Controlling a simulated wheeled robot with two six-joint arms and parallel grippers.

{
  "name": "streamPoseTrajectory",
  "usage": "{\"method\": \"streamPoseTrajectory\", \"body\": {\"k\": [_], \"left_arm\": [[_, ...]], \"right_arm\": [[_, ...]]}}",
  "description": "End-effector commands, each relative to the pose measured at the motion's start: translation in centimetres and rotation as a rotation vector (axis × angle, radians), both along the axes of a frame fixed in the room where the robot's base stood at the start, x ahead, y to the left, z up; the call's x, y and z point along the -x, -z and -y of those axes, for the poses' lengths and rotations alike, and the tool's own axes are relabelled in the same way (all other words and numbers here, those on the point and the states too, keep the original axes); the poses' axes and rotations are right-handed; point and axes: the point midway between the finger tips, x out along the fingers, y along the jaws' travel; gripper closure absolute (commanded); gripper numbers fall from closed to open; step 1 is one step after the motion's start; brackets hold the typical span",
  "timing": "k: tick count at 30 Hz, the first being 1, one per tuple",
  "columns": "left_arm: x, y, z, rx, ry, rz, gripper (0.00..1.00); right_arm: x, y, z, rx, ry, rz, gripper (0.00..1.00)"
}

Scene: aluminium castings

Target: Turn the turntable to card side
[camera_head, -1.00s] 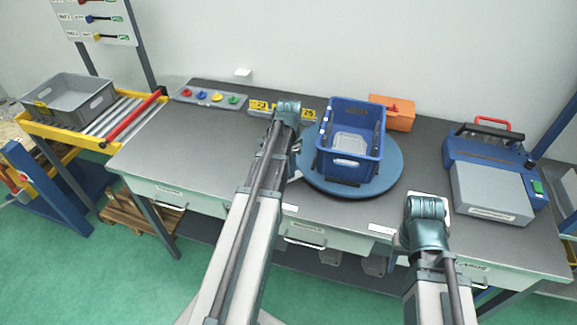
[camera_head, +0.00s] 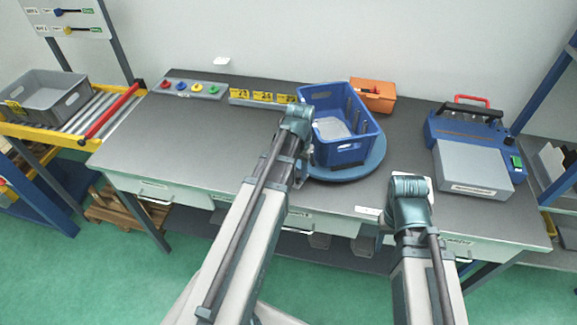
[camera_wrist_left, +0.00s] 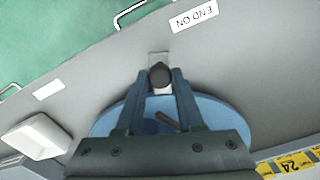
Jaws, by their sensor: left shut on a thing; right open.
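The round blue turntable (camera_head: 352,174) lies on the grey bench with a blue open crate (camera_head: 345,154) on top. The crate sits at an angle, its far end leaning left.
An orange box (camera_head: 373,96) stands behind the crate. A blue-grey machine (camera_head: 470,155) stands at the right. Yellow number labels (camera_head: 263,97) and a strip of coloured buttons (camera_head: 188,88) line the back. The bench's left half is clear.

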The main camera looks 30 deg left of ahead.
Motion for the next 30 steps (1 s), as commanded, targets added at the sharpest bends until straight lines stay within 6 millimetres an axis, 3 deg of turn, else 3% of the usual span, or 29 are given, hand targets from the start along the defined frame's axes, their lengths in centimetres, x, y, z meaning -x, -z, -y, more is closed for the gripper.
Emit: {"method": "streamPoseTrajectory", "body": {"k": [14,30], "left_arm": [[-0.2,0.0,6.3,0.000,-0.235,-0.001,1.00],[-2.2,0.0,12.9,0.000,-0.506,-0.001,1.00]], "right_arm": [[0.0,0.0,0.0,0.000,0.000,0.000,0.50],[0.0,0.0,0.0,0.000,0.000,0.000,0.50]]}}
